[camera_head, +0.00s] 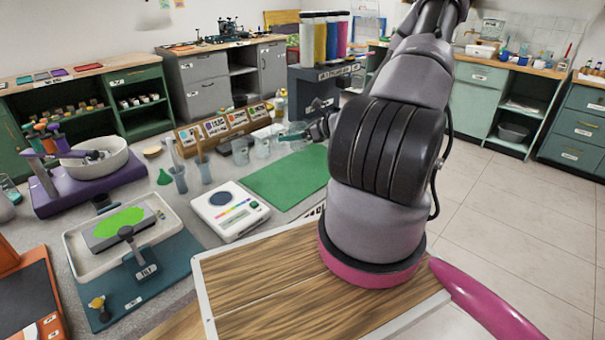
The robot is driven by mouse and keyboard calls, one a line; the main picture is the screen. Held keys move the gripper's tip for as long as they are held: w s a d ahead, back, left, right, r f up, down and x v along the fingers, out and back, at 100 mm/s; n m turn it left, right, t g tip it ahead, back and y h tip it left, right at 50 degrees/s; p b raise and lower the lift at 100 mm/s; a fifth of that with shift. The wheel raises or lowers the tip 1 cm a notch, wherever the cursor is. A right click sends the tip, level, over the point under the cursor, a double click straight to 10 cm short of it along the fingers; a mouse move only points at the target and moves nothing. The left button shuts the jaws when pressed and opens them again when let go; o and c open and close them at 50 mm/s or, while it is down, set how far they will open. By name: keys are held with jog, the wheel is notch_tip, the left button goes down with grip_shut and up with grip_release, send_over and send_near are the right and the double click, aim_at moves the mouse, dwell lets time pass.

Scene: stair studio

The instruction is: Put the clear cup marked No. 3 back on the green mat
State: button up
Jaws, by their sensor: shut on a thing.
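My gripper (295,135) is small in view, reaching left from behind my arm above the far edge of the green mat. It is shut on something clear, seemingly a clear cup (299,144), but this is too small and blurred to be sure. No number can be read on it. The green mat (285,182) lies flat on the grey table, its right side hidden by my arm; the part that shows is bare. Two more clear cups (240,151) (262,147) stand just beyond the mat's far left corner.
A white scale (230,208) stands left of the mat. Blue-grey holders with tools (180,180) and a green funnel (164,178) are farther left. A wooden rack with labelled cards (215,128) stands behind the cups. A tray on a teal base (125,235) is front left.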

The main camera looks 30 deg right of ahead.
aim_at(295, 168)
jog(key=shift+s+d+r, duration=0.1)
jog(key=shift+d+r, duration=0.25)
jog(key=shift+d+f, duration=0.1)
jog(key=shift+d, duration=0.05)
notch_tip(295, 168, down, 10)
jog(key=shift+r, duration=0.25)
jog(key=shift+f, duration=0.1)
jog(key=o, duration=1.3)
